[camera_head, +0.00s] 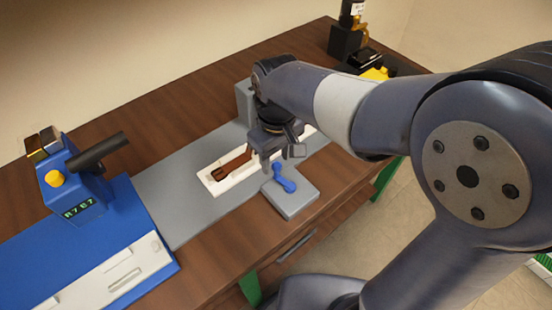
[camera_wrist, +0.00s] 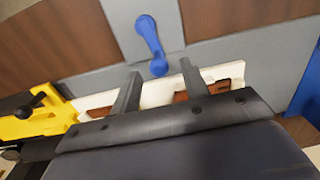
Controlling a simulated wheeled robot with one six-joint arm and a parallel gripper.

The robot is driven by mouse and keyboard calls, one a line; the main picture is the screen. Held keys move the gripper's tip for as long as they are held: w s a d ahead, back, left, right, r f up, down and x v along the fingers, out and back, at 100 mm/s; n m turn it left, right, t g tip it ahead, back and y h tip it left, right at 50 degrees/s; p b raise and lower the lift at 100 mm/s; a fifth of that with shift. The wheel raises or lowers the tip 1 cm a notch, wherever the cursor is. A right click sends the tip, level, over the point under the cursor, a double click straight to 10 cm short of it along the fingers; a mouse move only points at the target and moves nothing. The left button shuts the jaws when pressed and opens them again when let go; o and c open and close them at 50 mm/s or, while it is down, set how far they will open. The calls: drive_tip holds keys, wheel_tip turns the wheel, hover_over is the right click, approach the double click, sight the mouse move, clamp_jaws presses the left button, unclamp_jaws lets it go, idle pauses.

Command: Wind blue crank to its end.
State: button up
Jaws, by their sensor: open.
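The blue crank (camera_head: 284,179) lies on a grey block (camera_head: 291,205) at the front edge of the bench. In the wrist view the crank (camera_wrist: 151,40) sits just beyond my fingertips, its knob end (camera_wrist: 159,67) nearest to them. My gripper (camera_head: 277,156) is above and slightly behind the crank, apart from it. In the wrist view my gripper (camera_wrist: 160,68) has its two fingers spread wide with nothing held between them. The crank's pivot height is hard to judge.
A white tray (camera_head: 213,184) with a brown part (camera_head: 236,163) lies beside the crank. A blue machine (camera_head: 75,195) with a display stands left. A yellow item (camera_wrist: 38,122) shows at the wrist view's left. Bare wooden bench (camera_head: 130,121) lies behind.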

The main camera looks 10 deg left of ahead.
wheel_tip(320, 180, up, 9)
drive_tip(key=shift+r, duration=0.2)
idle(0.3)
wheel_tip(320, 180, down, 11)
drive_tip(key=shift+f, duration=0.1)
drive_tip(key=shift+w+d+m+b, duration=0.25)
drive_tip(key=shift+m+b, duration=0.15)
drive_tip(key=shift+m, duration=0.4)
drive_tip(key=shift+r, duration=0.2)
